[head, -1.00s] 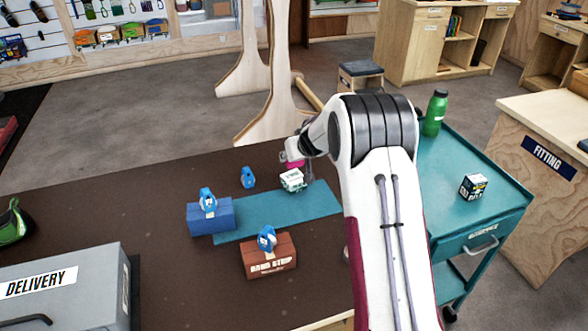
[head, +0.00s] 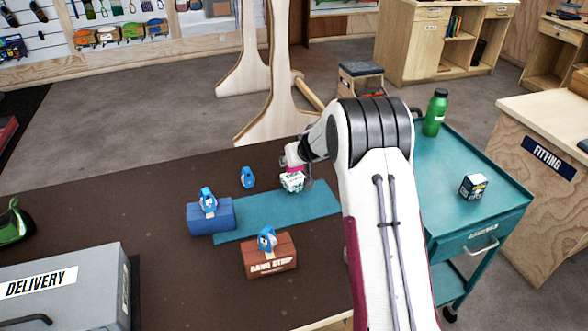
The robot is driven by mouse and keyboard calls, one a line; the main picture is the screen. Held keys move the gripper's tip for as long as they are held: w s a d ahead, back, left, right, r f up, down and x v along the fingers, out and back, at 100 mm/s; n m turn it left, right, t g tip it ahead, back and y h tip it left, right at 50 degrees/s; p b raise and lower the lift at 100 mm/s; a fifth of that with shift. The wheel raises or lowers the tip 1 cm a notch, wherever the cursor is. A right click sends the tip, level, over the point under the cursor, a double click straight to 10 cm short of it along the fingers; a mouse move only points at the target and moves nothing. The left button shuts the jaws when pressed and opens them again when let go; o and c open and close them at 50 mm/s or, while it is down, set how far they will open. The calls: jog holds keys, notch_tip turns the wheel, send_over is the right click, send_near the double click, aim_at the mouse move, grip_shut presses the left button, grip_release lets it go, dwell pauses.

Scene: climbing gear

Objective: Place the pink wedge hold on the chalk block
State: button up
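The pink wedge hold (head: 295,169) shows as a small pink patch at the end of my arm, just above the white and green block (head: 292,183), which I take as the chalk block. The block sits near the back edge of the teal mat. My gripper (head: 300,172) is over the block and appears shut on the pink hold; its fingers are small and partly hidden by my wrist. I cannot tell whether the hold touches the block's top.
A blue block (head: 211,220) and a brown block (head: 268,258) each carry a blue ring-like hold. A grey delivery case (head: 90,285) fills the front left. A teal cart (head: 470,225) stands at right.

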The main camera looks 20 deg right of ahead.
aim_at(294, 169)
jog(key=shift+f, duration=1.7)
jog(key=shift+f, duration=0.15)
jog(key=o, duration=1.1)
jog(key=shift+s+r, duration=0.45)
jog(key=shift+r, duration=0.15)
jog(key=shift+v, duration=5.35)
